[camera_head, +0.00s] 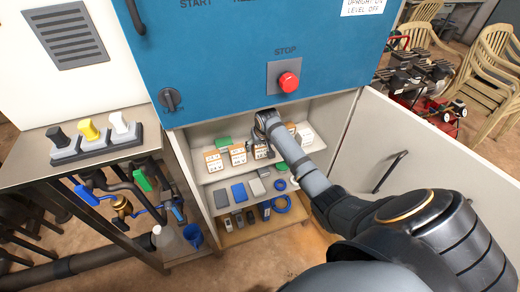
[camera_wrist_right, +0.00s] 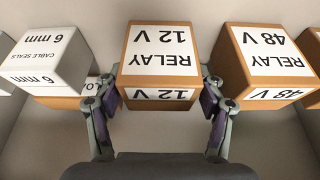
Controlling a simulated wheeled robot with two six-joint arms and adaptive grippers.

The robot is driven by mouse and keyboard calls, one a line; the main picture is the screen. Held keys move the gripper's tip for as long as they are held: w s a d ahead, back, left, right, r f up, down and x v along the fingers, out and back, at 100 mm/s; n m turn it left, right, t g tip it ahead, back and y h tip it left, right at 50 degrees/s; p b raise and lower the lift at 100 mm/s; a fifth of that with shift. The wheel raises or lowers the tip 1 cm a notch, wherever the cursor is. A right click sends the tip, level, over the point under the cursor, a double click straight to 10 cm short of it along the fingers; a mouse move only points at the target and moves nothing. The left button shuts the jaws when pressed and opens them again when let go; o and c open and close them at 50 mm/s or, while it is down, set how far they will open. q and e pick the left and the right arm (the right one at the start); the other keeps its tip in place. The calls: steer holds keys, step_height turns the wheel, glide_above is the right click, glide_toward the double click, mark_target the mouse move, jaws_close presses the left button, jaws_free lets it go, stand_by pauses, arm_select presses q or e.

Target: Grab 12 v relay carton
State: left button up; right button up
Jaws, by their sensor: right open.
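The 12 V relay carton (camera_wrist_right: 160,62) is a brown box with a white label, upside down in the right wrist view. It stands on the upper shelf of the open cabinet. My right gripper (camera_wrist_right: 160,100) is open, with one finger on each side of the carton's near end. Whether the fingers touch the carton I cannot tell. In the head view my right gripper (camera_head: 266,146) reaches into the shelf, and the gripper and arm hide part of the carton row. My left gripper is not in view.
In the wrist view a 48 V relay carton (camera_wrist_right: 262,62) stands close on the right and a 6 mm cable seals carton (camera_wrist_right: 50,55) on the left. The cabinet's upper shelf (camera_head: 215,178) sits below a blue panel with a red stop button (camera_head: 289,82). An open door (camera_head: 375,150) is at the right.

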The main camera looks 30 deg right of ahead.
steer(key=shift+x, duration=0.9)
steer(key=shift+s, duration=0.15)
steer(key=c, duration=1)
steer(key=shift+r, duration=0.5)
step_height(320, 180, up, 3)
steer(key=shift+f, duration=0.2)
steer(key=s+a, duration=0.2)
steer(key=s, duration=0.6)
steer(key=s+a, duration=0.2)
steer(key=s, duration=0.7)
steer(key=shift+a, duration=0.4)
